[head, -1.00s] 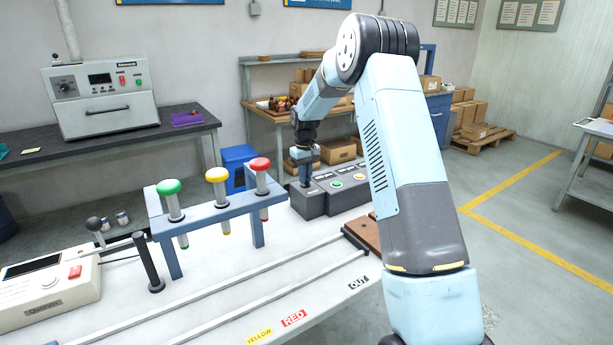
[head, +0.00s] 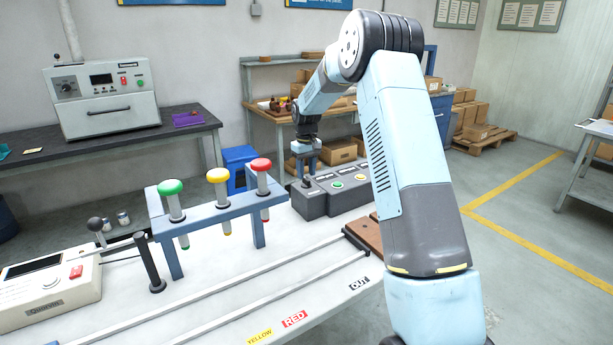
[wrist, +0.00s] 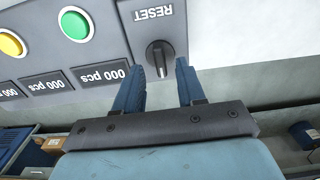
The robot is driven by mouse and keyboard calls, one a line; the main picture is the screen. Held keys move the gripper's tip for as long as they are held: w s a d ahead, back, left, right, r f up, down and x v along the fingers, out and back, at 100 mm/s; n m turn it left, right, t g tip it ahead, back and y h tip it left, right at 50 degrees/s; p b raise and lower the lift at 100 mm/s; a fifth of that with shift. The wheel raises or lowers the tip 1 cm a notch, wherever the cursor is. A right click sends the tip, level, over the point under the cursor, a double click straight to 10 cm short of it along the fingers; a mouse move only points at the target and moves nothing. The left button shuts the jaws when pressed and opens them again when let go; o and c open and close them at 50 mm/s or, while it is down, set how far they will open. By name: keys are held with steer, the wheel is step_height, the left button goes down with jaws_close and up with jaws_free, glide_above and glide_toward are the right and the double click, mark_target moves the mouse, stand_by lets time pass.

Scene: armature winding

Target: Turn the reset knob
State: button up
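The reset knob (wrist: 160,58) is a small black rotary knob beside an upside-down RESET label (wrist: 153,13) in the wrist view. Its grip bar runs roughly up and down in that picture. In the head view the knob (head: 306,183) is a small dark bump on the left end of the grey control box (head: 313,205). My gripper (wrist: 160,70) is open, with its two blue fingers apart and the knob showing between their tips, nothing held. In the head view my gripper (head: 305,174) points down just above the knob, seemingly clear of it.
The box also carries a green button (wrist: 75,24), a yellow button (wrist: 10,44) and "000 pcs" labels. A blue rack (head: 218,210) with green, yellow and red-topped handles stands left of the box. A brown block (head: 365,233) lies in front of it.

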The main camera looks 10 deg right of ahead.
mark_target(306, 178)
step_height(306, 178, up, 11)
steer(key=shift+r, duration=0.2)
steer(key=shift+w, duration=0.1)
